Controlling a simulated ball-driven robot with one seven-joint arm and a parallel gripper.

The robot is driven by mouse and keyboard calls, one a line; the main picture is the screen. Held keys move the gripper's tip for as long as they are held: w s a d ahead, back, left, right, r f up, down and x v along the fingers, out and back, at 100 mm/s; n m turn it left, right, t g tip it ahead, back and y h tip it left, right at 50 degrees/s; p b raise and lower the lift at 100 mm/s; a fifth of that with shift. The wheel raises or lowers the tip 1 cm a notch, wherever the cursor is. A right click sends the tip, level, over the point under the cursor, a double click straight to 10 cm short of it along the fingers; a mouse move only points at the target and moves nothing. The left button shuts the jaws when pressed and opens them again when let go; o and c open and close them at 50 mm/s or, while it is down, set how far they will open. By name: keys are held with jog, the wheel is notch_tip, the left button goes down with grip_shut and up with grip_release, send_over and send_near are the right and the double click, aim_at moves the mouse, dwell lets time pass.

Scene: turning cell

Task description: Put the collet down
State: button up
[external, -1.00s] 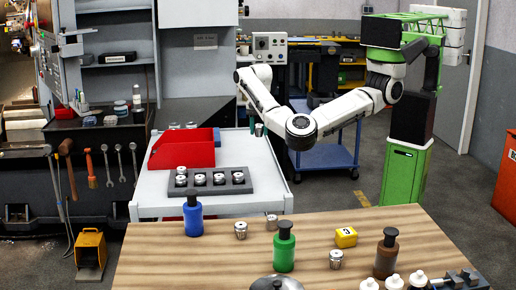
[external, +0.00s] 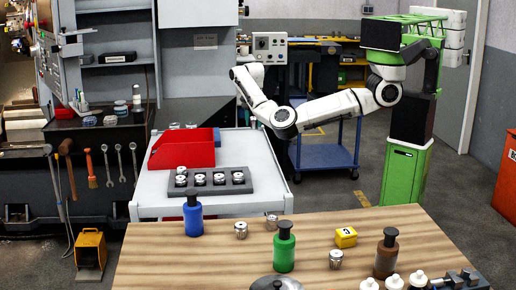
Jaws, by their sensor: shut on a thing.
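My gripper (external: 252,122) points down over the right side of the white cart top, to the right of the red bin. It is small and partly hidden behind my own forearm. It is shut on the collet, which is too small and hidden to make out. Several silver collets stand in a dark grey rack (external: 243,187) on the cart, in front of the red bin. Loose silver collet-like pieces stand on the wooden table, one (external: 241,230) beside the blue bottle and another (external: 336,259) further right.
The red bin (external: 182,153) stands on the white cart (external: 262,172), whose right strip is clear. Blue (external: 193,218), green (external: 284,252) and brown (external: 386,258) bottles and a yellow numbered block (external: 346,237) stand on the wooden table (external: 150,258). A blue trolley (external: 335,157) is behind my arm.

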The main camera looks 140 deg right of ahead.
send_over(238, 150)
jog(key=f, duration=0.6)
jog(key=shift+s+f, duration=0.25)
jog(key=shift+s, duration=0.05)
jog(key=shift+w+d+f, duration=0.1)
jog(key=shift+d+f, duration=0.05)
jog(key=shift+f, duration=0.2)
jog(key=shift+f+p, duration=0.4)
jog(key=shift+f, duration=0.9)
jog(key=o, duration=1.1)
jog(key=shift+f, duration=0.15)
jog(key=shift+o, duration=0.2)
notch_tip(238, 150, up, 12)
jog(key=shift+b, duration=0.4)
jog(key=shift+o, duration=0.4)
